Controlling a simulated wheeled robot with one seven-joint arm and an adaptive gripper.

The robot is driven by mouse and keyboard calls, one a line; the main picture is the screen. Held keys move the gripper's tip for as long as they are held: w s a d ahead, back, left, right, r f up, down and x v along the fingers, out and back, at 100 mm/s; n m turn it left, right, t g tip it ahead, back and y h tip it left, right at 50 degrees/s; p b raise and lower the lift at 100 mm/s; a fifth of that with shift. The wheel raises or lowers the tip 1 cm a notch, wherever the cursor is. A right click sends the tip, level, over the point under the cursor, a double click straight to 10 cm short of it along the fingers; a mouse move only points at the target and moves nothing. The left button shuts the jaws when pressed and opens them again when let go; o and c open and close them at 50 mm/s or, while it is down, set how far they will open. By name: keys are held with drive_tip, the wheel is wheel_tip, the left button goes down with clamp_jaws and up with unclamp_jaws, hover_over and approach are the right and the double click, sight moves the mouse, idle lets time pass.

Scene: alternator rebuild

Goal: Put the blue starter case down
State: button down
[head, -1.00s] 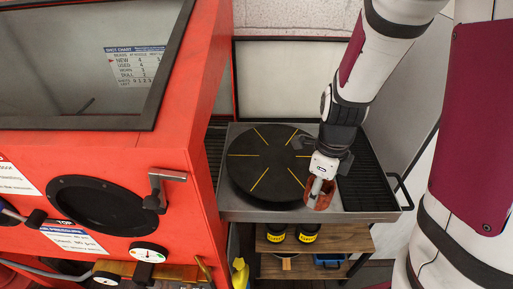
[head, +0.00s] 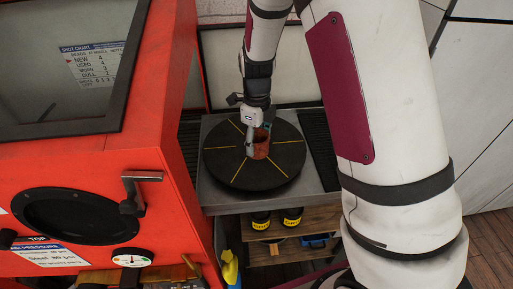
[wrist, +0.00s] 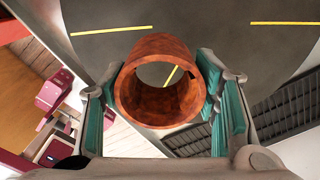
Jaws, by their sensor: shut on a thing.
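A rust-brown open cylinder case (head: 261,150) is held by my gripper (head: 257,140) over the middle of the black turntable (head: 225,165) with yellow radial lines. It looks rusty, not blue. In the wrist view the case (wrist: 135,95) sits between the teal finger pads of my gripper (wrist: 158,85), the right pad against its side. The turntable (wrist: 200,25) shows beyond and through its open bore. I cannot tell whether the case touches the turntable or hangs just above it.
A red blast cabinet (head: 160,110) stands close on the left. The turntable lies on a grey metal tray (head: 215,195) with black slatted sides. Below are a wooden shelf (head: 300,218), two dark jars with yellow labels (head: 292,217) and a yellow bottle (head: 229,267). The turntable is otherwise clear.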

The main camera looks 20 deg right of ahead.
sight(256, 149)
drive_tip(key=shift+w+f+p, duration=0.1)
drive_tip(key=shift+f+p, duration=0.3)
drive_tip(key=shift+f, duration=1.35)
drive_tip(key=shift+f, duration=0.1)
drive_tip(key=c, duration=0.6)
unclamp_jaws()
